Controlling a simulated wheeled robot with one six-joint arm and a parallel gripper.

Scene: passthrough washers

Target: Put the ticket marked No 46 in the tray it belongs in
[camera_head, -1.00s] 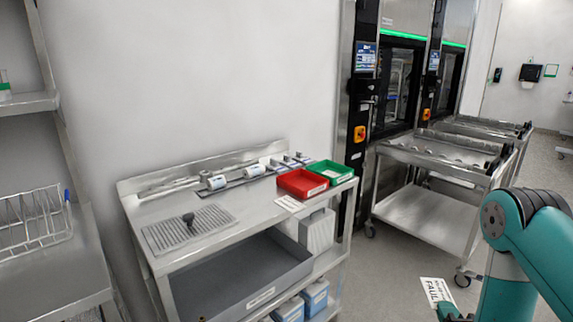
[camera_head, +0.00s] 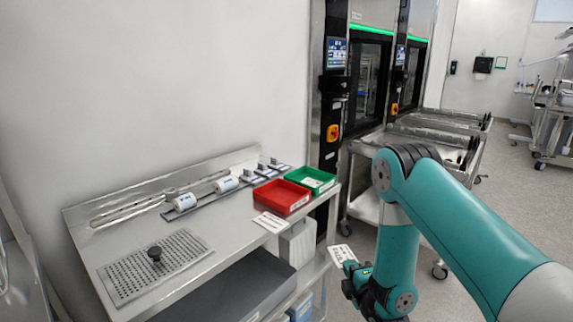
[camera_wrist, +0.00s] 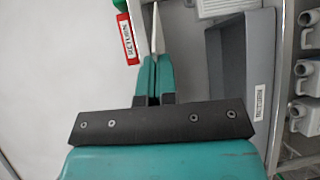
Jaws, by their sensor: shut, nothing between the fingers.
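My gripper (camera_head: 349,270) is in front of the bench's right end, its fingers shut. A white printed card (camera_head: 343,256) shows at its fingertips; its number is too small to read. In the wrist view a thin pale strip (camera_wrist: 155,28) stands out past the shut fingers (camera_wrist: 154,75), perhaps that card edge-on. The red tray (camera_head: 283,197) and the green tray (camera_head: 309,180) stand side by side on the bench. Another white card (camera_head: 270,221) lies before the red tray.
The steel bench (camera_head: 215,215) holds a perforated plate (camera_head: 150,268) with a black knob and white rolls (camera_head: 184,202). A grey bin (camera_head: 262,280) sits on the shelf below. Steel trolleys (camera_head: 365,148) stand before the washers behind my arm. Floor is open at right.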

